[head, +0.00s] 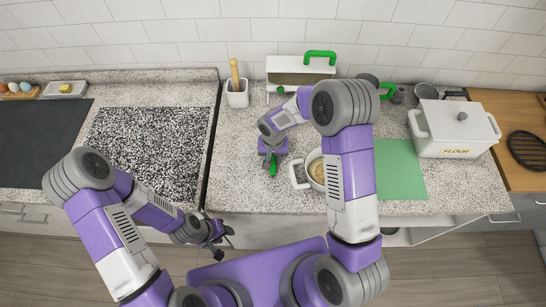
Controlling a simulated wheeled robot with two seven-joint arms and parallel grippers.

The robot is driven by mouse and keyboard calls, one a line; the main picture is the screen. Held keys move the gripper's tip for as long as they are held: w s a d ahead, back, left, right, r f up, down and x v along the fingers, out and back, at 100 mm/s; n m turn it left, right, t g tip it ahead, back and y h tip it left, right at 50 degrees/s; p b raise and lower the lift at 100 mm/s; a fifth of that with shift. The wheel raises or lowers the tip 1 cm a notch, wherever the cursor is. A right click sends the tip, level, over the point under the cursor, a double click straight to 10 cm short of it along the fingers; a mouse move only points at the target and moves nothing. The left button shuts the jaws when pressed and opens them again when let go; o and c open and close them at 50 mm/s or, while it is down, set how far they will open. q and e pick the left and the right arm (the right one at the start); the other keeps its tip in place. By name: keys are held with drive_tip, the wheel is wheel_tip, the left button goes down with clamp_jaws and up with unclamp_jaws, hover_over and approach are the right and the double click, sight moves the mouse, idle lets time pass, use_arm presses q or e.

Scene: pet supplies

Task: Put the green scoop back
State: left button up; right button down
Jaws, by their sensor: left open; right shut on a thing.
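My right gripper (272,158) is over the speckled counter, shut on the green scoop (273,170). Only a short green piece of the scoop shows below the fingers; the rest is hidden by the gripper. My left gripper (217,240) is open and empty, low in front of the counter's front edge. A white bin (300,64) with a green handle stands at the back against the wall. A white pot (297,175) with tan contents is just right of the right gripper, partly hidden by my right arm.
A utensil crock (237,99) stands left of the bin. A green mat (402,175) and a white flour box (455,128) are on the right. A dark speckled panel (150,140) is on the left. Bare counter (235,160) lies left of the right gripper.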

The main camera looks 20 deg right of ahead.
drive_tip(key=c, duration=0.9)
unclamp_jaws()
drive_tip(key=shift+r+p, duration=0.2)
drive_tip(key=shift+p, duration=0.15)
wheel_tip(320, 180, up, 12)
drive_tip(key=shift+f, duration=0.1)
